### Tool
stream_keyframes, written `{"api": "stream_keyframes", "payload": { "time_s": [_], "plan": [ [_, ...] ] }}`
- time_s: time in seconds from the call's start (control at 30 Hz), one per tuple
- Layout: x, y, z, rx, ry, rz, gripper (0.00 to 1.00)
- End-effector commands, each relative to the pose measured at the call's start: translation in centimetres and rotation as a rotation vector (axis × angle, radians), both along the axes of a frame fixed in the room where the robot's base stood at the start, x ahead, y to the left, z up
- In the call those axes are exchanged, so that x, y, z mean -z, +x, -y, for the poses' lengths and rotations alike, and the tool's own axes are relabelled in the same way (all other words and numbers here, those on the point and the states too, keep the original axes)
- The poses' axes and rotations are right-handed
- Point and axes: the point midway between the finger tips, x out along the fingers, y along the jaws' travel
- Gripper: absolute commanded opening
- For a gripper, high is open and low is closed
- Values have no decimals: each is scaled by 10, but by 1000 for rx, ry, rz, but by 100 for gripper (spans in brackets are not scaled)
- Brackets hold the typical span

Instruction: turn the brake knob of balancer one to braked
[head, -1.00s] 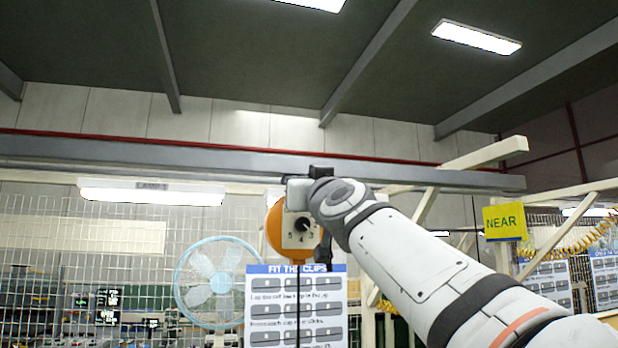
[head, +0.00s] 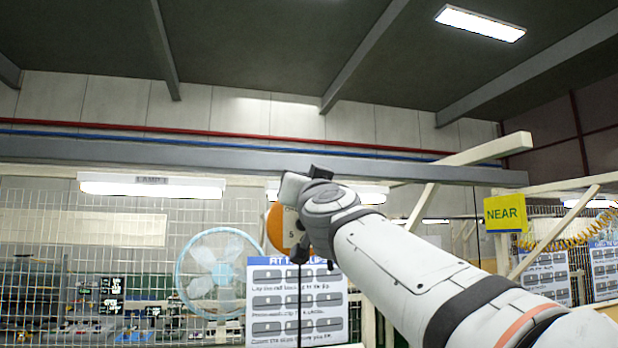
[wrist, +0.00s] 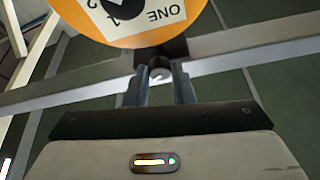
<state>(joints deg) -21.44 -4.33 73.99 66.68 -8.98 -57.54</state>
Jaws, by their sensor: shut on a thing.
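Balancer one is an orange disc (head: 274,228) hanging below the grey overhead beam in the head view, partly hidden by my wrist. In the wrist view the orange disc (wrist: 118,38) fills the top, with a white plate (wrist: 163,14) marked ONE and a black dial (wrist: 122,8). My gripper (wrist: 161,78) is at the disc's edge, on the beam side.
The grey beam (head: 420,172) runs close behind my gripper. A clip poster (head: 296,300), a fan (head: 217,272) and a wire mesh fence (head: 100,255) stand behind. A yellow NEAR sign (head: 505,214) hangs at right.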

Motion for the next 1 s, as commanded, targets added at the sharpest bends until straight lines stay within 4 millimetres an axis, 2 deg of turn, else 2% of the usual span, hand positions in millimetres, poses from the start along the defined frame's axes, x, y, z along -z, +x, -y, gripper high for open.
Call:
{"api": "stream_keyframes", "payload": {
  "time_s": [0.03, 0.5, 1.0],
  "plan": [
    [-5, -2, -1, -3, 40, -10, 0],
    [-3, -2, -4, -2, 418, -118, 0],
    [-4, -2, -4, -1, 574, -163, 0]
  ]
}}
